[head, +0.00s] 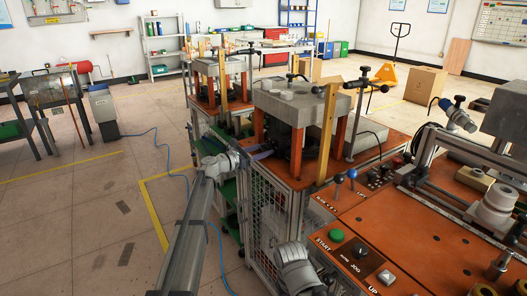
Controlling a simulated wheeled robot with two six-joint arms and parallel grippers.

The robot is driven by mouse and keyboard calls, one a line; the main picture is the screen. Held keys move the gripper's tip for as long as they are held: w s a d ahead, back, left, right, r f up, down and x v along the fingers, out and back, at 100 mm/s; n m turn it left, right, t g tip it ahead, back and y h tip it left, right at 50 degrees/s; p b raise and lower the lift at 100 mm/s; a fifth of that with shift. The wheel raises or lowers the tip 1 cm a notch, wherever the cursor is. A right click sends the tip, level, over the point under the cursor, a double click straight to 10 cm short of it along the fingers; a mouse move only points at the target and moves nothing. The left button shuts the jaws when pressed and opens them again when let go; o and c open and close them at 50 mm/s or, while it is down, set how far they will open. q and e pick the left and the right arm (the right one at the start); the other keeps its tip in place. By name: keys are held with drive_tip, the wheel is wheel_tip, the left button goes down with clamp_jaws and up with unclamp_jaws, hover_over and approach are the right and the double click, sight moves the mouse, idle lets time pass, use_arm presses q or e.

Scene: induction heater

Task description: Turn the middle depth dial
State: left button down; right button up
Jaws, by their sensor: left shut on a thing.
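My left arm reaches up from the bottom to the middle machine (305,92), a grey block on orange posts. My left gripper (264,151) is at the left side of this machine, low between its posts, and is shut on a small part there. That part sits where the middle depth dial would be, but the fingers and the dark parts around it hide its shape and any marking. My right gripper is not in view.
An orange control panel (343,256) with a green START button (336,236) lies at the front right. A similar machine (218,68) stands behind on the left. Orange posts stand close to my left gripper. The tiled floor (90,215) on the left is mostly clear.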

use_arm(q)
drive_tip(key=shift+m, duration=2.6)
drive_tip(key=shift+c, duration=1.8)
unclamp_jaws()
